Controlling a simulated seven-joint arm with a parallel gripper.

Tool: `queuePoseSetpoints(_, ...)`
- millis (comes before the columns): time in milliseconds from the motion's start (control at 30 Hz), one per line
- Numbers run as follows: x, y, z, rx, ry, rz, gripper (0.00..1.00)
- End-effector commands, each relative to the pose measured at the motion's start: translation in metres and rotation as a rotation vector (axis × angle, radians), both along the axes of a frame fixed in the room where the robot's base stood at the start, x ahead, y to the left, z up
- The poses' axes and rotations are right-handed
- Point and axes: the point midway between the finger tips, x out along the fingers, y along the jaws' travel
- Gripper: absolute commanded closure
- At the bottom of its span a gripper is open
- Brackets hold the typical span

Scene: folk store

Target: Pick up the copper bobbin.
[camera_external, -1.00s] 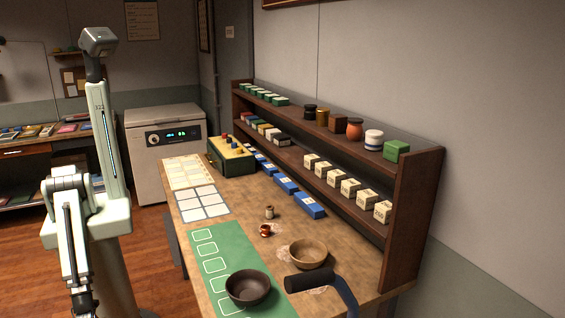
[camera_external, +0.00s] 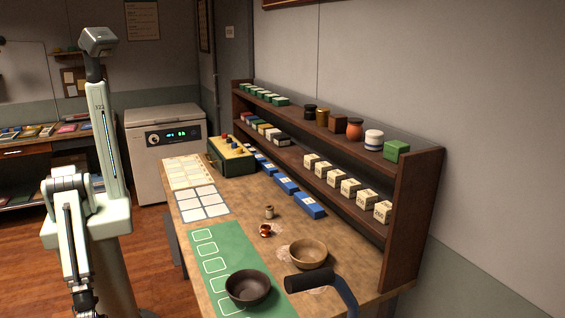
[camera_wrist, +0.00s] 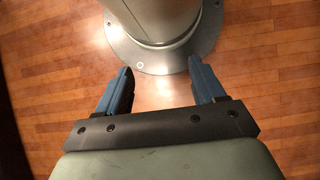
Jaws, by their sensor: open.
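A small copper-coloured bobbin (camera_external: 265,231) sits on the workbench, just right of the green mat and left of the tan bowl. A second small, paler brown and white spool-like piece (camera_external: 270,212) stands a little behind it. My gripper (camera_wrist: 160,67) shows in the wrist view with its two blue-grey fingers wide apart and nothing between them. It points down over the wooden floor near my base, away from the bench. In the external view the gripper is out of the picture, below the lower left edge. The bobbin does not show in the wrist view.
A dark bowl (camera_external: 247,288) stands on the green mat (camera_external: 226,253). A tan bowl (camera_external: 308,254) and a black cylinder on a curved arm (camera_external: 309,281) are near the bobbin. Blue boxes (camera_external: 309,205) line the foot of the wooden shelf (camera_external: 412,215).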

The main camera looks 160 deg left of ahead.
Motion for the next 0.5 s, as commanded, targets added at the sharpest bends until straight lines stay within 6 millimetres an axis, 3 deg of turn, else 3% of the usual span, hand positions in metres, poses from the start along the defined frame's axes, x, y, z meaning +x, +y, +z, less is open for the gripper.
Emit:
queuePoseSetpoints(267, 0.003, 0.001, -0.001, 0.003, -0.006, 0.003, 0.32)
queuePoseSetpoints(367, 0.019, 0.004, -0.002, 0.019, -0.032, 0.015, 0.32)
queuePoseSetpoints(500, 0.066, 0.014, -0.003, 0.068, -0.114, 0.055, 0.32)
